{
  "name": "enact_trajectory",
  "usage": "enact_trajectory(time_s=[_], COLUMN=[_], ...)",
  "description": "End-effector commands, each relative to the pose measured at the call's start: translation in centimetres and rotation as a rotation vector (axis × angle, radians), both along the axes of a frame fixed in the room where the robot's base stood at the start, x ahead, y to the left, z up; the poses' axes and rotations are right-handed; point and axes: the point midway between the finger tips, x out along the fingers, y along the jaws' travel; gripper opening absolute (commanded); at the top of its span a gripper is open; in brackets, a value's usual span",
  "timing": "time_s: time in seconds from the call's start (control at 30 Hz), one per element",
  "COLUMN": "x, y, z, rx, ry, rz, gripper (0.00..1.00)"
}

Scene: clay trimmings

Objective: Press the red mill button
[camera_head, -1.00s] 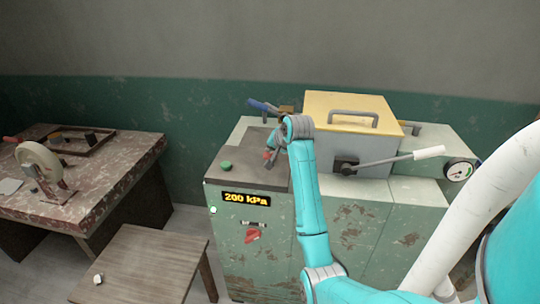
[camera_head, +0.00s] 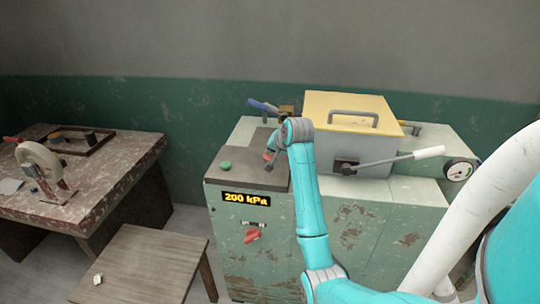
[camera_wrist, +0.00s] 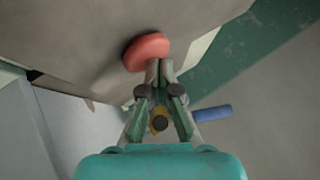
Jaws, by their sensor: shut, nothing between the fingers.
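The red mill button (camera_wrist: 147,50) is a round, domed cap on the machine's grey top plate. In the wrist view it sits just beyond my fingertips, left of centre. My gripper (camera_wrist: 158,72) is shut and empty, its tips overlapping the button's lower right edge; they look to be at or touching it, but the exact contact cannot be told. In the head view, the button (camera_head: 268,155) is partly hidden by my gripper (camera_head: 269,166), which reaches down over the plate.
A green button (camera_head: 225,165) is on the same plate. The machine front has a 200 kPa display (camera_head: 246,199) and a red knob (camera_head: 252,236). A yellow-lidded box (camera_head: 350,108), a lever (camera_head: 400,159) and a blue handle (camera_head: 262,106) are nearby. A wooden stool (camera_head: 140,265) stands in front.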

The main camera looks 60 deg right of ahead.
Motion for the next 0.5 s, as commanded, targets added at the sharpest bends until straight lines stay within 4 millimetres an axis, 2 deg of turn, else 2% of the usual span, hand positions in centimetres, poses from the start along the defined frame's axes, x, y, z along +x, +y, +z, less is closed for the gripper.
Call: enact_trajectory(time_s=[0.5], x=[0.03], y=[0.00], z=[0.31], rx=[0.001], ry=[0.000], rz=[0.001], gripper=[0.00])
